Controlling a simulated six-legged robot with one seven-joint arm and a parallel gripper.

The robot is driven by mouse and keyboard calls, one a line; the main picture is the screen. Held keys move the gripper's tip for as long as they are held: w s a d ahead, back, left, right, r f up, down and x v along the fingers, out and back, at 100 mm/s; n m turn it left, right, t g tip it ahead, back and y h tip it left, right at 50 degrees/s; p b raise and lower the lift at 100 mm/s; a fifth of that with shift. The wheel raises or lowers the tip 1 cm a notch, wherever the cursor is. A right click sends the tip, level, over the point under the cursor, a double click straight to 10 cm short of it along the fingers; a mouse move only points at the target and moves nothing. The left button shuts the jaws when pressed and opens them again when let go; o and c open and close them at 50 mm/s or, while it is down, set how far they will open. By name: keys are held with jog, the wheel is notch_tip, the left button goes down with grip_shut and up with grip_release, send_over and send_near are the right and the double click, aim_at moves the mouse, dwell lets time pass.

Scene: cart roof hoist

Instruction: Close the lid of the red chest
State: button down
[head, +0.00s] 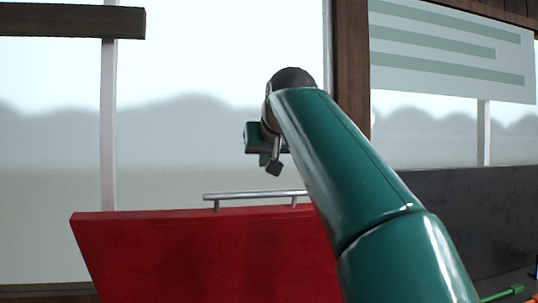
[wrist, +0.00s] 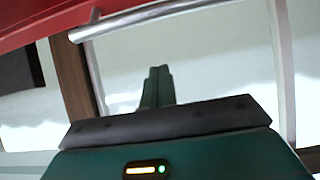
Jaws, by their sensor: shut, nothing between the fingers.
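The red lid (head: 200,255) stands raised, its broad face toward the head camera. A silver bar handle (head: 250,195) runs along its top edge. The chest's body is not visible in the head view. My gripper (head: 274,168) is above the handle, near its right part, and appears apart from it. In the wrist view my gripper's fingers (wrist: 158,75) are together with nothing between them. The handle (wrist: 185,14) crosses the top of that view, with a strip of the red lid (wrist: 45,18) at the upper left.
A dark wooden post (head: 351,70) stands behind my arm. A wooden beam (head: 70,21) is at the upper left. A dark grey panel (head: 470,215) is at the right, below a pale board with green stripes (head: 450,48). A small green object (head: 503,293) shows at the lower right.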

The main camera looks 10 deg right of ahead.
aim_at(265, 192)
jog(key=x, duration=0.5)
jog(key=shift+w+f, duration=0.25)
jog(key=shift+w, duration=0.05)
jog(key=shift+s+f, duration=0.2)
jog(key=shift+s, duration=0.65)
jog(key=shift+s+f, duration=0.2)
jog(key=shift+s, duration=0.1)
jog(key=shift+f, duration=0.35)
jog(key=shift+s+f, duration=0.2)
jog(key=shift+s, duration=0.4)
jog(key=shift+w+f, duration=0.1)
jog(key=shift+f, duration=0.1)
jog(key=shift+s, duration=0.2)
